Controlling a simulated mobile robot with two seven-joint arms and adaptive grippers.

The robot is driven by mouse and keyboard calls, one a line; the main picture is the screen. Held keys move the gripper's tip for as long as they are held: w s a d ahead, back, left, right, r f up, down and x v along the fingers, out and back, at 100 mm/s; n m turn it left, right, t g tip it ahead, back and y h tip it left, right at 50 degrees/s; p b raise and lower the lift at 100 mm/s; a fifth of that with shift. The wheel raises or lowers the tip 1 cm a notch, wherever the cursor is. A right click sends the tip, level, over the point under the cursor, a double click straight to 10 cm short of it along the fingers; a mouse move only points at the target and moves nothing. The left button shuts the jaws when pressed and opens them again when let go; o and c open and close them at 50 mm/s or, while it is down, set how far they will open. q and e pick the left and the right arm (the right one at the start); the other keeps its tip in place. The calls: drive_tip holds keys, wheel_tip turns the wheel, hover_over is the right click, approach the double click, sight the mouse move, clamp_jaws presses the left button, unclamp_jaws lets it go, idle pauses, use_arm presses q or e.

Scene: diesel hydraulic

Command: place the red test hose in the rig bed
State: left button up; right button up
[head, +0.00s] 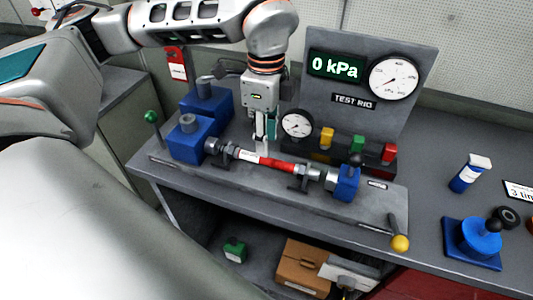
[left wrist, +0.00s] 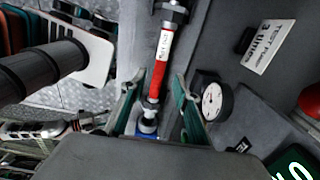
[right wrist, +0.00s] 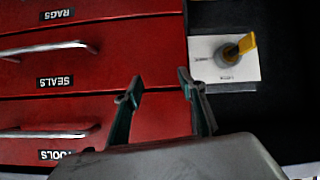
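The red test hose (head: 278,164) has a white label and metal end fittings. It lies level along the test rig's bed (head: 340,211), over two dark cradles (head: 299,181), in line between the blue block on the left (head: 187,142) and the blue block on the right (head: 346,183). My left gripper (head: 264,142) points down at the hose's middle. In the left wrist view, its fingers (left wrist: 157,100) are open on either side of the hose (left wrist: 159,72), with gaps visible. My right gripper (right wrist: 160,88) is open and empty in front of red drawers.
A gauge panel (head: 362,108) reading 0 kPa stands behind the bed. A green-knobbed lever (head: 151,117) and a yellow-knobbed lever (head: 399,242) stand at the bed's ends. A yellow switch (right wrist: 237,47) is beside the drawers (right wrist: 90,65). A cardboard box (head: 303,268) sits below.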

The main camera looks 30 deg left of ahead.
use_arm(q)
drive_tip(key=shift+r, duration=2.2)
